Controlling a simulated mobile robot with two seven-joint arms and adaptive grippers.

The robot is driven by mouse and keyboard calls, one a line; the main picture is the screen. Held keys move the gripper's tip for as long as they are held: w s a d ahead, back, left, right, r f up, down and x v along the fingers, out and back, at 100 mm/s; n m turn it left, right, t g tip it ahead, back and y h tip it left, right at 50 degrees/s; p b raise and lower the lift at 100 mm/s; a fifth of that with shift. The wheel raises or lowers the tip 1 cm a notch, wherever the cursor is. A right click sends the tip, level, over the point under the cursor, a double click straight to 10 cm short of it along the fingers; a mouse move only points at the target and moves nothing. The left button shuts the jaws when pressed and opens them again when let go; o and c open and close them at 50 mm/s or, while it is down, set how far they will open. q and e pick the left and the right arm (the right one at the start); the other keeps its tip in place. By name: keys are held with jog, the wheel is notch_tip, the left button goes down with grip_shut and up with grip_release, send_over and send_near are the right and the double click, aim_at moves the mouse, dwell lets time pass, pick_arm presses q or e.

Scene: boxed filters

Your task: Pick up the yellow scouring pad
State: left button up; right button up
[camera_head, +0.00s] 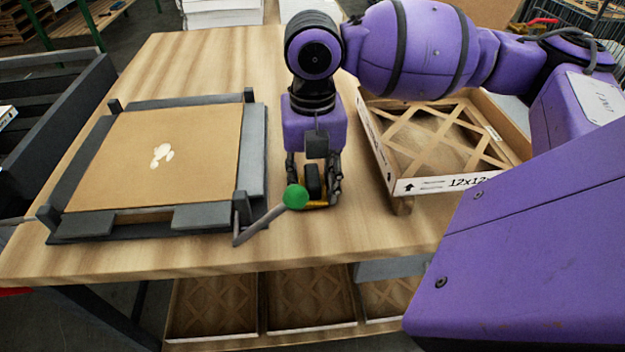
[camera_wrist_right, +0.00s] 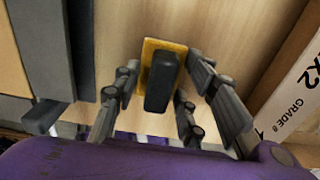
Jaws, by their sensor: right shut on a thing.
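The yellow scouring pad (camera_head: 317,206) is on the wooden table near its front edge, with a black block-shaped grip on top. It is partly hidden by my right gripper's fingers and a green knob. My right gripper (camera_head: 314,186) points down over it and is shut on it. In the right wrist view, the yellow pad (camera_wrist_right: 147,58) shows between the fingers of the gripper (camera_wrist_right: 163,85), with its black grip upright in the middle. I cannot tell whether the pad touches the table or is just above it. My left gripper is not in view.
A dark grey fixture (camera_head: 256,150) holding a brown board (camera_head: 150,155) stands to the left. Its lever with a green knob (camera_head: 295,197) reaches close to my right gripper. A boxed filter (camera_head: 430,185) lies to the right. More filters (camera_head: 310,295) sit below the table.

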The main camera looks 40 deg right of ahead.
aim_at(313, 174)
jog(key=shift+c, duration=0.8)
notch_tip(313, 174, up, 10)
jog(key=shift+r+p, duration=0.1)
jog(key=shift+p, duration=0.55)
